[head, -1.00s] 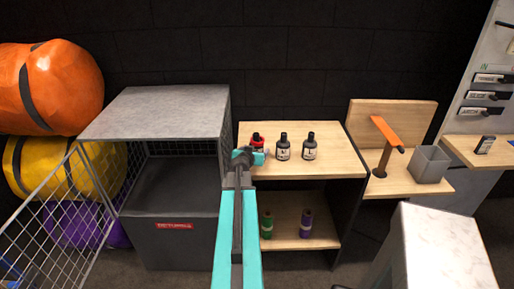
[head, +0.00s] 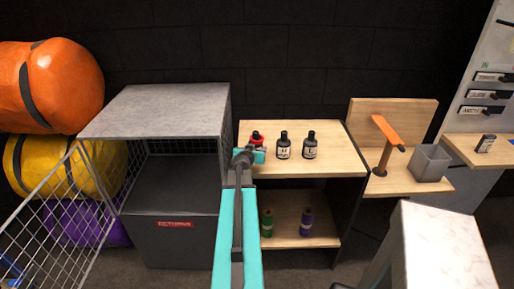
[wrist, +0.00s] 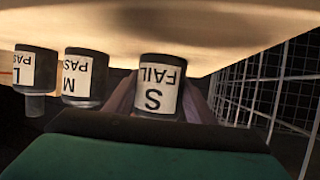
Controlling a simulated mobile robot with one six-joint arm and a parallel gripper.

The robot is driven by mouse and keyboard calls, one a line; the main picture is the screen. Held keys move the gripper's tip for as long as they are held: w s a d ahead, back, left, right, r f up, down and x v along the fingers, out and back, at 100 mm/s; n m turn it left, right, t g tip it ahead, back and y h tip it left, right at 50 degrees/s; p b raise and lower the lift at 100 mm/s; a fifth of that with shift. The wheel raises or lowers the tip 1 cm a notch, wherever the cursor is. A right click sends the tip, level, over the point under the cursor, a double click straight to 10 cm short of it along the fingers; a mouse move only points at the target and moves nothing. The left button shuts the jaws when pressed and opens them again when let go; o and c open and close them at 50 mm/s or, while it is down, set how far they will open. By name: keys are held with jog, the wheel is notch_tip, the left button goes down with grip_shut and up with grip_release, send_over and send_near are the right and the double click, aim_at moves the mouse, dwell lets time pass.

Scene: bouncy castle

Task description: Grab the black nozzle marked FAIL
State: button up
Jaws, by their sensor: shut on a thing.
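The black nozzle marked FAIL, with an S on its white label (wrist: 158,88), shows upside down in the wrist view between the two fingers of my gripper (wrist: 158,112). My gripper is shut on it. In the head view my gripper (head: 254,156) is at the left end of the wooden shelf top and partly hides this nozzle, whose dark and red top (head: 257,138) shows behind it. A black nozzle marked M PASS (head: 283,147) and one marked L PASS (head: 310,147) stand upright to its right. Both also show in the wrist view, M (wrist: 84,78) and L (wrist: 35,72).
The shelf top (head: 335,160) is clear at the right. Green (head: 267,222) and purple (head: 306,222) items stand on the lower shelf. A grey cage cabinet (head: 165,110) rises close to the left.

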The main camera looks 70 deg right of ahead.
aim_at(256, 132)
jog(key=shift+r, duration=0.1)
jog(key=shift+r+b, duration=0.65)
jog(key=shift+r, duration=4.25)
